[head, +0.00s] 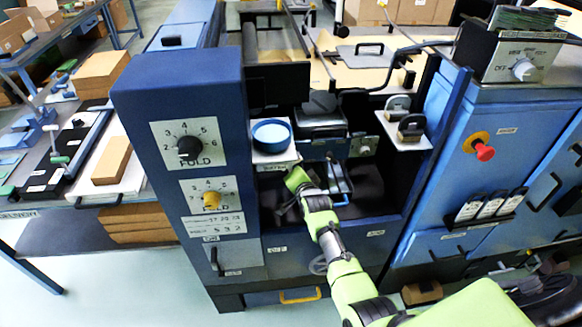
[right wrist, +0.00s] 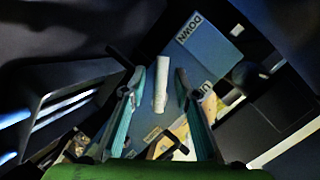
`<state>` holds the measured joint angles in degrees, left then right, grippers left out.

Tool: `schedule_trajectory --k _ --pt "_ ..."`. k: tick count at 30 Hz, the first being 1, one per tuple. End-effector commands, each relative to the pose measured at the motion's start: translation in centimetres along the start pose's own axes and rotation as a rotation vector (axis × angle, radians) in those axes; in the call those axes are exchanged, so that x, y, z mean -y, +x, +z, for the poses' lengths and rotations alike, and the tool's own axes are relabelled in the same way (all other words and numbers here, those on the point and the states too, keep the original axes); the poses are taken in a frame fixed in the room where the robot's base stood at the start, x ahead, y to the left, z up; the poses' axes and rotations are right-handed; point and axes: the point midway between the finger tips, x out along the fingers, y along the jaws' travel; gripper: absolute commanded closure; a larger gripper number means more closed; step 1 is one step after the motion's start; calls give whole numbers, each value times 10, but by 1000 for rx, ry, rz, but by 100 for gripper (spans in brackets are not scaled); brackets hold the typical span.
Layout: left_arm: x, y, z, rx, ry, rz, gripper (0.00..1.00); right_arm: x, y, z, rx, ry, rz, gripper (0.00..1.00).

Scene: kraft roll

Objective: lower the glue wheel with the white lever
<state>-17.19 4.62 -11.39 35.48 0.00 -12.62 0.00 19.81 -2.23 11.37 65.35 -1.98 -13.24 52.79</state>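The white lever (right wrist: 160,84) stands out from a blue-grey plate in the right wrist view. A "DOWN" label (right wrist: 194,27) is above it, and a partly covered label starting with "U" (right wrist: 209,103) is at lower right. My right gripper (right wrist: 161,76) is open, with one finger on each side of the lever and a visible gap to both. I cannot make out the lever in the head view or identify the glue wheel. My left gripper is not in view.
A blue column with fold dials (head: 188,147) borders the bay on the left. A blue round dish (head: 271,134) sits on a ledge above the bay. A blue cabinet with a red knob (head: 484,151) stands on the right. A dark rod (right wrist: 119,56) is near the left finger.

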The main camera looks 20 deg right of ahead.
Motion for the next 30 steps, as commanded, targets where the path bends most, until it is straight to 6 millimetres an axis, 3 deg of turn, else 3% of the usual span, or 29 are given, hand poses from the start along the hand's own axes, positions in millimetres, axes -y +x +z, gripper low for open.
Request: schedule_trajectory --k 11,30 --pt "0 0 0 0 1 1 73 -1 -16 1 0 2 0 72" --pt "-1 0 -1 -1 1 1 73 0 -107 1 1 1 0 72"
